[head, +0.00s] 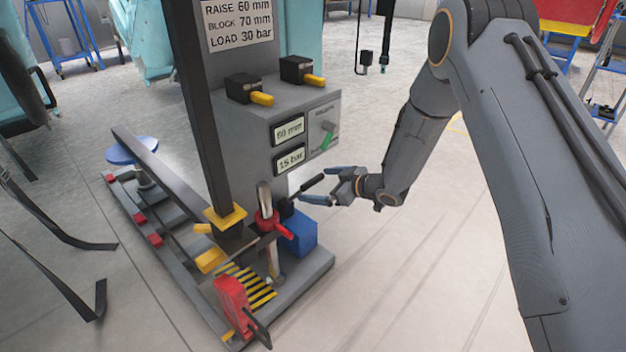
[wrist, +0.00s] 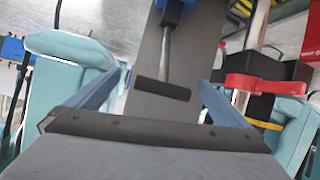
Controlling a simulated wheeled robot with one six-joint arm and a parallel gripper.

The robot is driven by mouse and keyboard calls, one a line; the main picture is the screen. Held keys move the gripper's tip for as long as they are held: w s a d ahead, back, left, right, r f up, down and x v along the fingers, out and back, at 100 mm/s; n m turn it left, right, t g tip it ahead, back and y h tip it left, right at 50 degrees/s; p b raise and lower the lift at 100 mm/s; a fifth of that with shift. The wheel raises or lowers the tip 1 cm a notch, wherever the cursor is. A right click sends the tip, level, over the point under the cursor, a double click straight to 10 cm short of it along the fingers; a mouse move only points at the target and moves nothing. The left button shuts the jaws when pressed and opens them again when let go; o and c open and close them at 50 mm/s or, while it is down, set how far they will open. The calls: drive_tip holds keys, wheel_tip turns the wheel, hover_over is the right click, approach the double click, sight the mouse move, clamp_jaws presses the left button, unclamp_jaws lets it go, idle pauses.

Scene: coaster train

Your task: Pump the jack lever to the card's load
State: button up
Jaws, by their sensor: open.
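The card (head: 238,22) on the grey cabinet reads RAISE 60 mm, BLOCK 70 mm, LOAD 30 bar. The lower display (head: 290,159) reads 15 bar; the upper display (head: 289,131) seems to read 60 mm. The jack lever (head: 312,184) has a black grip and rises from a blue pump block (head: 301,234). In the wrist view the lever's black grip (wrist: 163,88) lies crosswise on its metal rod. My gripper (head: 326,186) is open at the lever's end. In the wrist view its fingers (wrist: 163,84) stand apart on either side of the grip, apparently without touching it.
A red collar (head: 266,223) sits around a metal post close beside the lever. A red block (head: 232,304) stands at the base front.

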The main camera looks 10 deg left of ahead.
drive_tip(key=shift+y, duration=0.3)
drive_tip(key=shift+s+b+x, duration=0.1)
drive_tip(key=shift+b+x, duration=0.55)
drive_tip(key=shift+x, duration=1.15)
drive_tip(key=shift+s+b+x, duration=0.15)
drive_tip(key=shift+b+x, duration=0.5)
drive_tip(key=shift+x, duration=1.15)
drive_tip(key=shift+a+r, duration=0.15)
drive_tip(key=shift+a, duration=0.05)
